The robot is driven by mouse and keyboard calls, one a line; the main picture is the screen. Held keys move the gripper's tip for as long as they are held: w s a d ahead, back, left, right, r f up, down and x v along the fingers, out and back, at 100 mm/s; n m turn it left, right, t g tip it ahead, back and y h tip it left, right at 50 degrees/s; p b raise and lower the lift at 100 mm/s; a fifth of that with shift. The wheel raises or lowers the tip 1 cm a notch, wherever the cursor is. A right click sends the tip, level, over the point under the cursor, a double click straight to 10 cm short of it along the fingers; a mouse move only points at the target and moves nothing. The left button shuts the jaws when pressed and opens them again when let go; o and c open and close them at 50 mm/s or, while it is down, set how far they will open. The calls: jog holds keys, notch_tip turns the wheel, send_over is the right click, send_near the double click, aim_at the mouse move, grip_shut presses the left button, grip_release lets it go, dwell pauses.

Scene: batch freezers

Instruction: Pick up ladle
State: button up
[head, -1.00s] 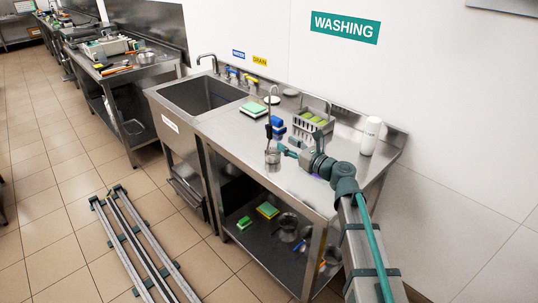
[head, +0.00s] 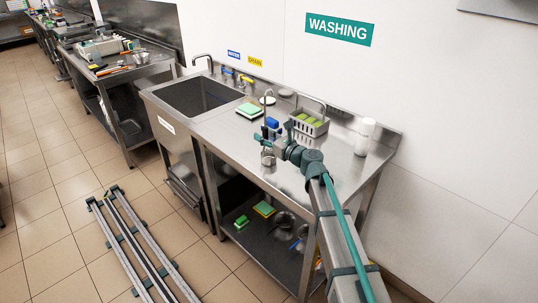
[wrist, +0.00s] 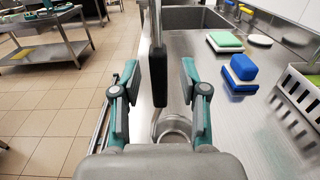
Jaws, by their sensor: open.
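The ladle stands upright on the steel counter, with its bowl (head: 268,158) down and its thin handle rising to a hook at the top. In the wrist view the handle's black grip (wrist: 158,78) stands between my two fingers, with visible gaps on both sides. The bowl also shows lower down in the wrist view (wrist: 173,128), partly hidden by my gripper. My gripper (wrist: 157,85) is open, with one teal-and-grey finger on each side of the grip. In the head view my gripper (head: 265,138) overlaps the ladle's handle, above the bowl.
The steel counter (head: 330,160) has a sink (head: 200,95) at left. A green-and-white sponge (head: 250,109), blue sponges (wrist: 243,68), a wire-handled basket (head: 308,123) and a white bottle (head: 365,137) stand behind the ladle. The counter's front edge is close to the ladle.

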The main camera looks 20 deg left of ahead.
grip_shut()
jog(key=shift+r, duration=0.2)
dwell(0.5)
